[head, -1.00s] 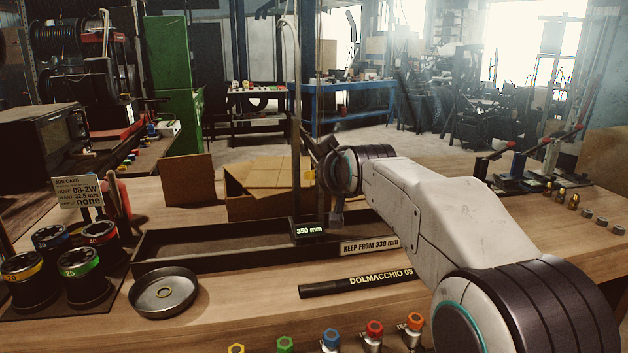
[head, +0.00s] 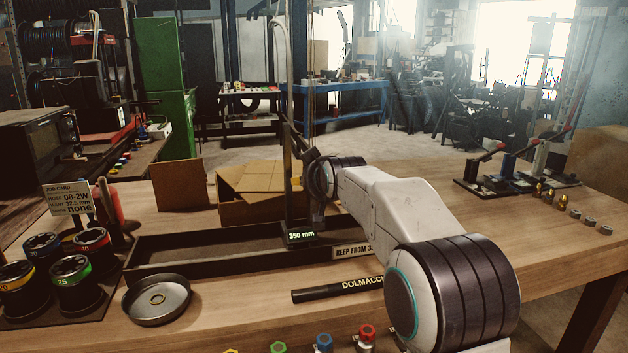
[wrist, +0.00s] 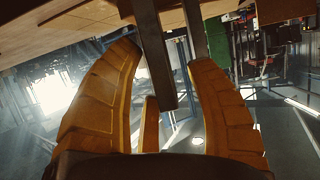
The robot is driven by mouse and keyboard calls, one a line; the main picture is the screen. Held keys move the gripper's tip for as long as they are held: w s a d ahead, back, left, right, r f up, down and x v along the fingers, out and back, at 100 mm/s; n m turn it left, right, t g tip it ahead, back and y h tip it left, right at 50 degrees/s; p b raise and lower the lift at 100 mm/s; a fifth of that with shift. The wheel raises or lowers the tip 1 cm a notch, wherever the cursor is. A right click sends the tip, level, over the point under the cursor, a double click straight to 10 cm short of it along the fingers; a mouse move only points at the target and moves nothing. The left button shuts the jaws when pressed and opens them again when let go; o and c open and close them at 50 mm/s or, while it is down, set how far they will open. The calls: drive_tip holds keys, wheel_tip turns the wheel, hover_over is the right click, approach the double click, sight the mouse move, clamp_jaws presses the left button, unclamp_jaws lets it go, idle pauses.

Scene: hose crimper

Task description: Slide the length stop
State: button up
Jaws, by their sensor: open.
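The length stop (head: 302,235) is a dark block with a lit display reading 350 mm. It stands at the long dark trough (head: 210,249), with an upright post rising behind it. My gripper (head: 319,185) is just right of the post, above the trough, partly hidden by its own wrist. In the wrist view my gripper (wrist: 163,58) has its yellow fingers spread apart. A dark bar (wrist: 154,62) reaches in between them, with gaps visible on both sides. I cannot tell for sure that this bar is part of the stop.
A label starting "KEEP FROM" (head: 352,251) is on the trough's front, partly hidden by my arm. A black hose piece (head: 335,290) and a round metal dish (head: 157,300) lie in front. Dies (head: 72,283) stand at left. A cardboard box (head: 262,185) is behind.

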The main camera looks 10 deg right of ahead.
clamp_jaws()
idle(0.3)
